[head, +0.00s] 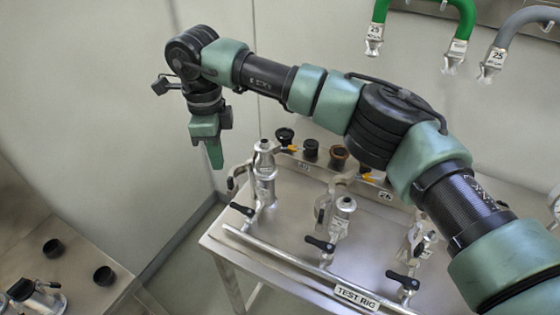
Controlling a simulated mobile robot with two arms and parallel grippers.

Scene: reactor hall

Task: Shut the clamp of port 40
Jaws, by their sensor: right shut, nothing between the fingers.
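Silver fittings stand in a row on the table: one at left (264,178), one in the middle (341,218) and one at right (417,243). My right forearm hides part of the table's back and right. My left gripper is out of view.
Black-handled valves, such as the left one (242,211), line the front pipe (280,257). Dark caps (310,149) sit along the back. Green (463,20) and grey (520,22) hoses hang above. A metal bench (80,235) stands at lower left, with a floor gap between.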

